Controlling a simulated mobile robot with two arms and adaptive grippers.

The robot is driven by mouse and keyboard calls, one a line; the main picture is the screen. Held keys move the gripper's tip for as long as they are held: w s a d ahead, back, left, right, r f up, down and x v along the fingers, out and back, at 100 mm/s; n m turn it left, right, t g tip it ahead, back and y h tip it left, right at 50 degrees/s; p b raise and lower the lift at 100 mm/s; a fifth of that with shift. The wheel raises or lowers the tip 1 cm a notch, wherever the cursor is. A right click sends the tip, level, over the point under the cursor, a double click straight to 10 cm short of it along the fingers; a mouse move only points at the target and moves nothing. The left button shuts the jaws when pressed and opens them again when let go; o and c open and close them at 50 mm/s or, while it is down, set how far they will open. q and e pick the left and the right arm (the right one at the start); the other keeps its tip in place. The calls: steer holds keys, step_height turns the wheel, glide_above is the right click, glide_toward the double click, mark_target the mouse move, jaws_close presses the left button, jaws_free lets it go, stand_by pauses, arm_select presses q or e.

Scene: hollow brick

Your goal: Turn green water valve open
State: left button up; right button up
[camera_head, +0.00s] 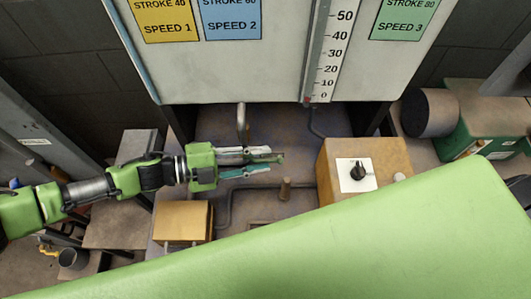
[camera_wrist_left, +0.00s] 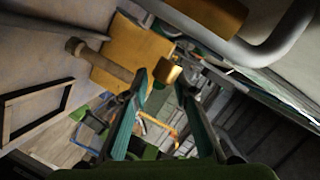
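My left gripper (camera_head: 274,163) reaches in from the left in the head view, in front of the lower edge of the white gauge panel. Its two fingers are apart, and I see nothing clamped between them. No full valve handle shows. My right gripper is not in view.
The white panel (camera_head: 260,70) with a scale (camera_head: 328,60) stands behind. A tan box with a black knob (camera_head: 357,172) is right of the gripper; a yellow box (camera_head: 183,221) is below it. A short post (camera_head: 285,190) and pipes (camera_head: 241,122) are close by. A large green surface covers the bottom.

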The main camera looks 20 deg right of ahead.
arm_select(q)
steer(key=shift+x, duration=1)
steer(key=shift+a, duration=0.1)
jaws_close()
